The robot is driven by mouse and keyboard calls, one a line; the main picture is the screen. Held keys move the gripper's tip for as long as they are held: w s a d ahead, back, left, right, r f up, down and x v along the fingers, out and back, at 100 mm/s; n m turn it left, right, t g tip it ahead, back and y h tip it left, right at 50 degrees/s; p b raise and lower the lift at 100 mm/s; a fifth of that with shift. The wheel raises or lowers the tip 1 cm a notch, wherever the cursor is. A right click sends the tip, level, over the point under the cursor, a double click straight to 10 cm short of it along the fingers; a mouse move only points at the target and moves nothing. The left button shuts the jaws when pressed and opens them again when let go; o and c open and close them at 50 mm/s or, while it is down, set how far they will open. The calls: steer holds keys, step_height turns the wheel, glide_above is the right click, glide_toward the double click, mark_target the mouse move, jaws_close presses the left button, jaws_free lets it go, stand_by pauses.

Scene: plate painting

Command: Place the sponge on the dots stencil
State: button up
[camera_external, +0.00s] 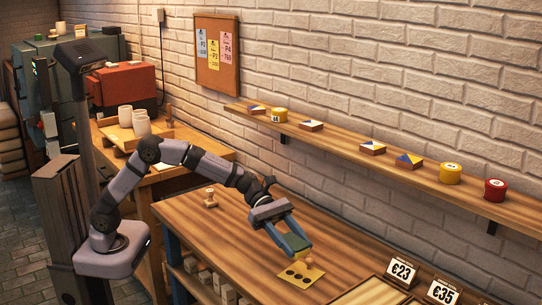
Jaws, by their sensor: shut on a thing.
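My gripper (293,240) is over the front part of the wooden worktable, with its jaws pointing down. It is shut on the sponge (299,248), a small block with a dark green top and a yellowish lower part. The dots stencil (299,278), a pale yellow sheet with several black dots, lies on the table just below and in front of the sponge. A small light wooden knob (309,263) shows at the stencil's right edge, close under the sponge. The sponge appears held above the stencil's far edge; the exact gap cannot be told.
A wooden stamp (210,198) stands at the table's back left. Price signs (402,271) and shallow wooden trays (373,292) are at the front right. A wall shelf (345,148) holds tiles and pots. The table between the stamp and my gripper is clear.

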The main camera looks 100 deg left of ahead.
mark_target(295, 279)
steer(key=shift+w+a+f, duration=0.15)
steer(key=shift+w+a, duration=0.1)
steer(key=shift+a, duration=0.05)
steer(key=shift+f+b, duration=0.6)
steer(key=shift+f, duration=4.4)
steer(key=shift+f, duration=0.1)
steer(key=o, duration=0.7)
steer(key=shift+c, duration=0.2)
steer(key=shift+o, duration=0.4)
steer(key=shift+s+a+r, duration=0.1)
steer(key=shift+r, duration=0.1)
steer(key=v, duration=1.1)
steer(key=shift+s+a+r, duration=0.1)
steer(key=shift+s, duration=0.35)
